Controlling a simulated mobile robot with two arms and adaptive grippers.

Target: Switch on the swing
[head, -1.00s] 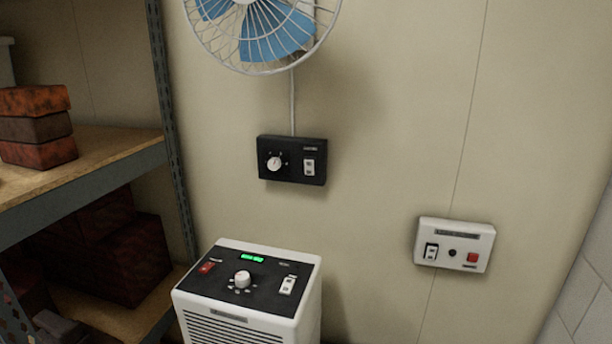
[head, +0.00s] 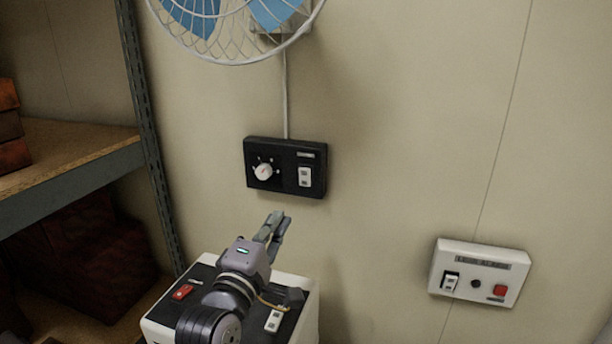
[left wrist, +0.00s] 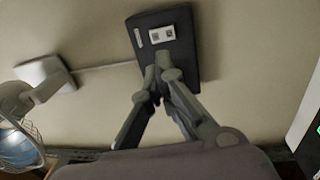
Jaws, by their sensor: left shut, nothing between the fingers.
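A black control box (head: 285,188) hangs on the wall below the fan. It has a white round knob (head: 263,171) at left and a white rocker switch (head: 305,177) at right under a small label too small to read. My left gripper (head: 277,218) is shut and empty, its fingers pointing up just below the box. In the left wrist view the box (left wrist: 187,62) lies ahead, with the rocker (left wrist: 161,34) just beyond the closed fingertips (left wrist: 162,72); I cannot tell whether they touch the box. The knob is not visible there. My right gripper is not in view.
The caged blue fan (head: 235,30) is above. A white appliance (head: 165,325) with a red switch (head: 182,292) stands under my left arm, its top partly hidden. A white wall box (head: 480,272) is at right, a shelf (head: 75,160) at left.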

